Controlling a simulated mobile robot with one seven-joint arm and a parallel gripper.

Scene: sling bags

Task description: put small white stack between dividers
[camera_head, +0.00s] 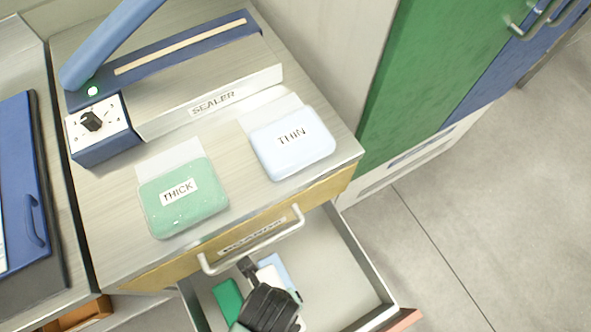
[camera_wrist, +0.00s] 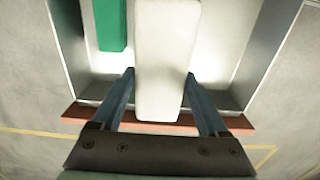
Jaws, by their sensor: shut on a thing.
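My gripper (camera_wrist: 160,76) is shut on the small white stack (camera_wrist: 165,45), a long pale block with rounded edges, one finger on each side. The stack overlaps the drawer's reddish front edge in the wrist view, so it looks raised. In the head view my gripper (camera_head: 268,300) is over the open drawer (camera_head: 345,285) and covers most of the white stack (camera_head: 267,274). A green divider (camera_head: 227,297) stands to its left, also in the wrist view (camera_wrist: 110,22). A light blue piece (camera_head: 277,265), likely the other divider, shows just right of the stack; how low the stack sits is unclear.
The drawer's right part is bare. On the counter sit a green THICK pack (camera_head: 183,210), a pale THIN pack (camera_head: 292,155) and a sealer (camera_head: 215,85). Open floor lies right.

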